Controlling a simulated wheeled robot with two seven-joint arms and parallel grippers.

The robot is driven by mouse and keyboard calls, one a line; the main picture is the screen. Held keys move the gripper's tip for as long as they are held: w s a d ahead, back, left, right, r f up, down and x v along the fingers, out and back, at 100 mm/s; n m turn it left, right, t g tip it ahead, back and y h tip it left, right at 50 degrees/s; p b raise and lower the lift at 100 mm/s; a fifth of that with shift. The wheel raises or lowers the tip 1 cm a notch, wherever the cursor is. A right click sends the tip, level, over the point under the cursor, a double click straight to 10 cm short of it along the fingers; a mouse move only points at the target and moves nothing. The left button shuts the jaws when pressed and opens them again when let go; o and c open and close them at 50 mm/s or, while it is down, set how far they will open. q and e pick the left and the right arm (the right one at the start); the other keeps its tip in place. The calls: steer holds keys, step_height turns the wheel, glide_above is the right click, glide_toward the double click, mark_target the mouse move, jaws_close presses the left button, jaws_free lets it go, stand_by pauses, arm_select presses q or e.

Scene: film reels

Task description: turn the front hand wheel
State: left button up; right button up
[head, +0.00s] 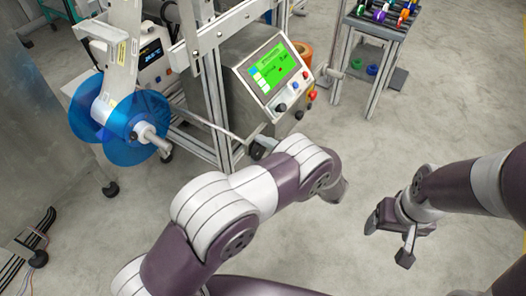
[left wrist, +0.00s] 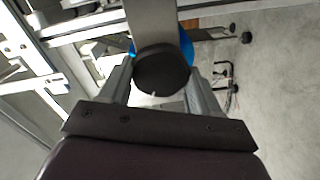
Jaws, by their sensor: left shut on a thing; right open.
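In the left wrist view a dark round knob (left wrist: 162,72), on the end of a flat grey bar (left wrist: 152,20), sits between the fingers of my left gripper (left wrist: 161,68). The gripper is shut on this knob, which looks like the hand wheel's handle. The rest of the wheel is not clear. In the head view my left arm hides most of that gripper; a small dark part (head: 258,150) shows just beyond the arm, by the machine's lower front. My right gripper (head: 389,238) is open and empty over the bare floor at the right.
A blue film reel (head: 128,153) hangs on the machine frame at the left. A control box with a green screen (head: 277,72) stands behind my left arm. A rack (head: 385,28) with colourful items is at the back right. The floor (head: 440,110) at right is clear.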

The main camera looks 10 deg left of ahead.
arm_select(q)
steer(key=n+b, duration=0.1)
steer(key=n, duration=0.5)
steer(key=shift+f, duration=0.15)
arm_select(e)
steer(key=shift+f, duration=0.75)
arm_select(q)
steer(key=shift+n, duration=0.4)
steer(key=o, duration=1.1)
steer(key=shift+c, duration=0.2)
